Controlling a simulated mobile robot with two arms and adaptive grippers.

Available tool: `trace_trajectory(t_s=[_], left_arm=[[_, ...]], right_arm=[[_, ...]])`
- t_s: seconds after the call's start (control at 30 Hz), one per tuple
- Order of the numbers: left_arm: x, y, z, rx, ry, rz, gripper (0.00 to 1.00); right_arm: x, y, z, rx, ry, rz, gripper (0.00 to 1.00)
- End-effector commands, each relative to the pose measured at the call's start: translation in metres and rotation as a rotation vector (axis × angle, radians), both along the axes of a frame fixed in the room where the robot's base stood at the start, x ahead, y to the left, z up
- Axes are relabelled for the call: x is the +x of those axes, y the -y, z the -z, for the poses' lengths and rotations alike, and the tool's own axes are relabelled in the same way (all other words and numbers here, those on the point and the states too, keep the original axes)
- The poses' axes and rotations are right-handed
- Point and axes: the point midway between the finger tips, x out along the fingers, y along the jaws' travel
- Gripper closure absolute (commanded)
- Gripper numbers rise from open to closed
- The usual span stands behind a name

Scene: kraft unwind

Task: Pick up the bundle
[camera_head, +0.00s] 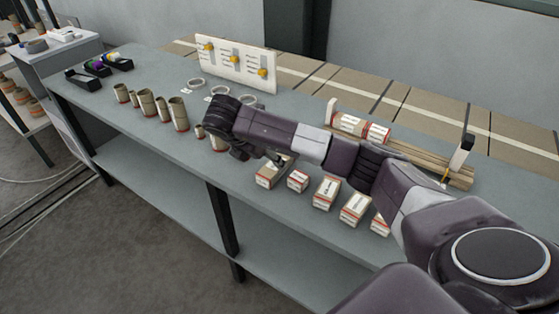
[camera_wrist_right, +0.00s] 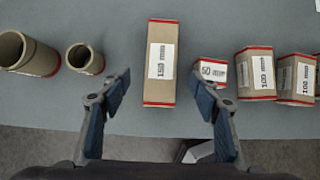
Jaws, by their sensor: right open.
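A bundle of long tan strips (camera_head: 428,160) lies at the right end of the bench in the head view, beside a white and black post; my right arm partly hides it. I cannot tell for sure that this is the task's bundle. My right gripper (camera_head: 262,157) is over the front of the bench, well left of those strips. In the right wrist view the right gripper (camera_wrist_right: 160,95) is open and empty, its fingers on either side of a tall kraft box (camera_wrist_right: 161,90) marked 150 mm, apart from it. My left gripper is not in view.
Several kraft boxes, including a small one (camera_wrist_right: 210,72) marked 50, line the bench's (camera_head: 150,140) front edge. Open tubes (camera_head: 178,113) stand to the left. A white panel (camera_head: 236,68) with yellow knobs stands at the back. Rolls (camera_head: 360,127) with red-edged labels lie behind my arm.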

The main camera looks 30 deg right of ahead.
Motion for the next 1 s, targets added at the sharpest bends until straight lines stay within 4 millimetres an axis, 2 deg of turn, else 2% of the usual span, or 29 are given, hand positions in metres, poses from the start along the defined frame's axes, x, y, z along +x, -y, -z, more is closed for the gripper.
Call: trace_trajectory(t_s=[0.07, 0.17, 0.37, 0.5, 0.7, 0.93, 1.0], left_arm=[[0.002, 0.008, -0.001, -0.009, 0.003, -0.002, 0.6], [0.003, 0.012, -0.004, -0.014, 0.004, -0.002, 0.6], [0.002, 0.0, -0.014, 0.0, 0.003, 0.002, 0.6], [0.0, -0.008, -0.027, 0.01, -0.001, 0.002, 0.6], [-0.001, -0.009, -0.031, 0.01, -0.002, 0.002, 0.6], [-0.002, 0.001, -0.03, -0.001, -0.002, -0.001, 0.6], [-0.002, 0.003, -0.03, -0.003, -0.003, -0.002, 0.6]], right_arm=[[0.001, 0.004, -0.004, -0.014, 0.011, 0.009, 0.43], [0.002, 0.009, 0.002, -0.017, 0.01, 0.014, 0.43], [0.006, 0.02, 0.02, -0.018, 0.009, 0.013, 0.43], [0.008, 0.031, 0.037, -0.018, 0.006, 0.013, 0.43], [0.013, 0.042, 0.059, -0.017, 0.01, 0.011, 0.43], [0.015, 0.042, 0.061, -0.016, 0.012, 0.01, 0.43], [0.015, 0.042, 0.061, -0.016, 0.012, 0.01, 0.49]])
